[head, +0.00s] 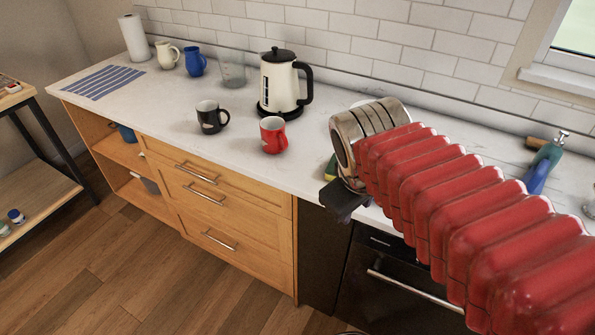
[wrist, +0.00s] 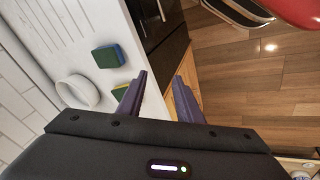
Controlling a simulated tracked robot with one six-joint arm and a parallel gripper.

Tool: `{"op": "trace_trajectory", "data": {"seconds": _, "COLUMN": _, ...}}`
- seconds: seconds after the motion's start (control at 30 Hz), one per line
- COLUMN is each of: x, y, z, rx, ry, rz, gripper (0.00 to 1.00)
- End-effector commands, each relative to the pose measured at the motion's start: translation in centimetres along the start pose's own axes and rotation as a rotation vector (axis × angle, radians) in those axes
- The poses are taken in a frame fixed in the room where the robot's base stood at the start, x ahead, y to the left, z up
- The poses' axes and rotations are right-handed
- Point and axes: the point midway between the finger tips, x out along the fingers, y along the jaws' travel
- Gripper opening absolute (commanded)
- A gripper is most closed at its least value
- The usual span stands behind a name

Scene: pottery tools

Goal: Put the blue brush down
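I cannot make out a blue brush for certain in either view. My gripper shows in the wrist view (wrist: 161,75) with its two dark fingers apart and nothing visible between them. Floor and the dark appliance front show through the gap. In the head view a dark part of my gripper (head: 345,200) shows at the counter's front edge, beside the end of my arm. My red arm covers much of the counter on the right there. A blue-green upright item with a metallic top (head: 544,165) stands at the back right; I cannot tell exactly what it is.
A blue-green sponge (wrist: 109,56), a second yellow-green one (wrist: 121,92) and a white bowl (wrist: 78,92) are near my left finger. A red mug (head: 273,136), black mug (head: 211,117) and kettle (head: 281,84) stand left of my arm. The counter's front-left (head: 163,118) is clear.

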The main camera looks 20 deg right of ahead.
Motion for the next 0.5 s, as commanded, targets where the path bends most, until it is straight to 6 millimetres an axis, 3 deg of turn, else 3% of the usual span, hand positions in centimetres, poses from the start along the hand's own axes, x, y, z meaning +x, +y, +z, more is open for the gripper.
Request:
{"op": "trace_trajectory", "data": {"seconds": 0.1, "x": -1.1, "y": -3.1, "z": 0.0, "rx": 0.144, "ry": 0.086, "rz": -0.061, "gripper": 0.32}}
{"op": "trace_trajectory", "data": {"seconds": 0.23, "x": -2.0, "y": -5.8, "z": 0.1, "rx": 0.282, "ry": 0.151, "rz": -0.131, "gripper": 0.32}}
{"op": "trace_trajectory", "data": {"seconds": 0.5, "x": -2.5, "y": -7.6, "z": 0.1, "rx": 0.384, "ry": 0.189, "rz": -0.188, "gripper": 0.32}}
